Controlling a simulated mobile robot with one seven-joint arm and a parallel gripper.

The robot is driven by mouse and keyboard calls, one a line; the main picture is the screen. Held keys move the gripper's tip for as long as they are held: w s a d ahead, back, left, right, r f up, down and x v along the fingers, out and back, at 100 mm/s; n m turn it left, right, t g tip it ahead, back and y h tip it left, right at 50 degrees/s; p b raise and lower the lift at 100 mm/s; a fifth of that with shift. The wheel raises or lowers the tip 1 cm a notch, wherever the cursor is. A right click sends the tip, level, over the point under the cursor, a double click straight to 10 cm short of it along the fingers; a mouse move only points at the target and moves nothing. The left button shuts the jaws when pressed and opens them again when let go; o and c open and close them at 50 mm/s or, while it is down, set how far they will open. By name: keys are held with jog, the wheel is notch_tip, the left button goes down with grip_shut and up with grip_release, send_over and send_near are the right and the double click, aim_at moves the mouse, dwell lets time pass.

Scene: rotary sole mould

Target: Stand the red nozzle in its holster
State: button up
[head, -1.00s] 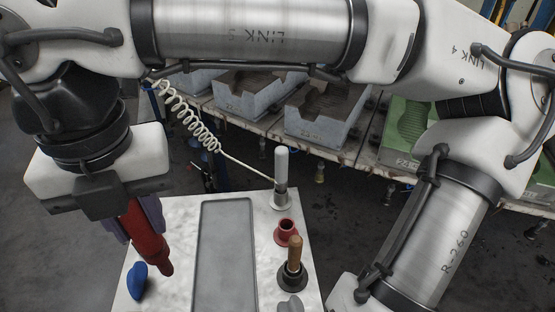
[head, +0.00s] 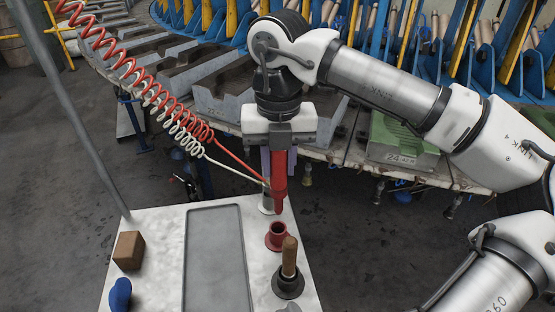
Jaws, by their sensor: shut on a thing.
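My gripper (head: 279,165) is shut on the red nozzle (head: 279,188) and holds it upright, tip down. A coiled red hose runs from it up to the left. The red holster (head: 276,236), a round flanged cup, stands on the right side of the white table and its mouth looks empty. The nozzle tip shows a little above and behind the holster in the picture; I cannot tell the exact gap. A white holster (head: 266,205) behind is mostly hidden by the red nozzle and my gripper.
A wooden-handled tool stands in a black holder (head: 288,283) just in front of the red holster. A grey recessed tray (head: 190,292), a brown block (head: 129,250) and a blue object (head: 120,294) are to the left. Grey moulds (head: 225,88) and a green mould (head: 400,143) stand behind.

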aim_at(278, 197)
jog(key=shift+f+b, duration=3.1)
jog(key=shift+f, duration=1)
jog(key=shift+f+b, duration=0.45)
jog(key=shift+b, duration=0.1)
jog(key=o, duration=0.9)
notch_tip(278, 197, up, 14)
jog(key=shift+f, duration=0.1)
